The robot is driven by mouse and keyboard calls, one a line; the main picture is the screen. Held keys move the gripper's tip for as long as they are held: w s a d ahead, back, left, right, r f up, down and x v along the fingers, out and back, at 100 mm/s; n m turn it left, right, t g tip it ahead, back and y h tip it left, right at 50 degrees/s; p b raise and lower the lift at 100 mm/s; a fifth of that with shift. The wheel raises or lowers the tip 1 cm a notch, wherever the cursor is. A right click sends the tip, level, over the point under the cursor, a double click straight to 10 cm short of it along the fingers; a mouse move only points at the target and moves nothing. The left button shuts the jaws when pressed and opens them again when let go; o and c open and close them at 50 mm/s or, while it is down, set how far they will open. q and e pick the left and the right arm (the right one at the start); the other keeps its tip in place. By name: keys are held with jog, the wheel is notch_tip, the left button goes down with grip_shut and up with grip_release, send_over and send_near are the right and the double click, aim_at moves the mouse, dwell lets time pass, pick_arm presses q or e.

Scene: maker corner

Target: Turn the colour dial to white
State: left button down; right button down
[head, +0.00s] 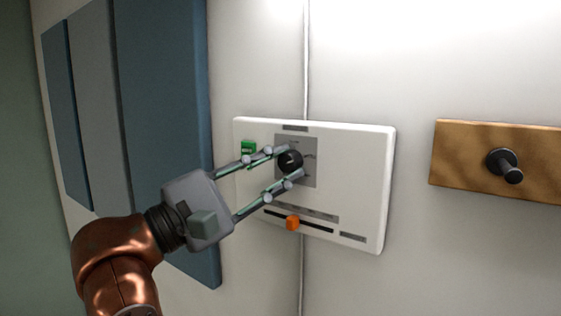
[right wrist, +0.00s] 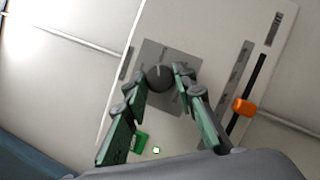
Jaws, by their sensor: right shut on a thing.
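The colour dial (head: 290,161) is a round black knob on a grey square plate in the middle of a white wall panel (head: 360,190). A light pointer mark shows on its face; the labels around it are too small to read. My right gripper (head: 293,161) reaches in from the left with its fingers on either side of the dial, shut on it. In the right wrist view the dial (right wrist: 159,78) sits between the two fingertips (right wrist: 161,80), and its rim is partly hidden by them. My left gripper is in neither view.
A green switch (head: 248,148) is at the panel's upper left, close to my upper finger. An orange slider knob (head: 292,222) sits in a dark slot below the dial. A wooden board with a black peg (head: 507,165) is at the right. Blue panels (head: 165,120) stand at the left.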

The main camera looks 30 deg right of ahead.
jog(key=shift+m, duration=0.5)
jog(key=c, duration=1.6)
grip_release()
jog(key=shift+a, duration=0.15)
jog(key=w+v, duration=0.1)
jog(key=v, duration=1)
jog(key=shift+s+a, duration=0.45)
